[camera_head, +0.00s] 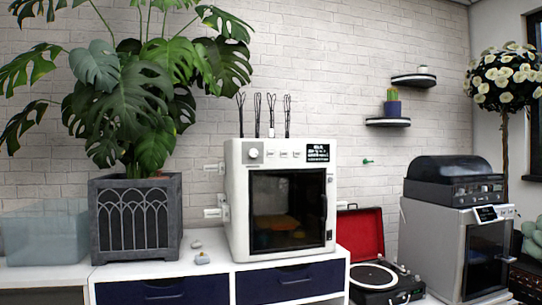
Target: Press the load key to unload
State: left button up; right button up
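A white boxy machine (236,200) with a dark glass door (287,205) stands on the white cabinet in the middle. It looks like an enclosed 3D printer. Its top front panel carries a round knob (254,154), a row of small keys (284,154) and a lit display (318,153). The key labels are too small to read, so I cannot tell which is the load key. Dim orange and green shapes show behind the closed door. Neither of my grippers is in view.
A plant in a grey planter (139,218) stands left of the machine, beside a translucent bin (45,235). Small stones (202,258) lie between planter and machine. To the right are an open red-lined turntable (378,277) and a second grey machine (431,245) with a display.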

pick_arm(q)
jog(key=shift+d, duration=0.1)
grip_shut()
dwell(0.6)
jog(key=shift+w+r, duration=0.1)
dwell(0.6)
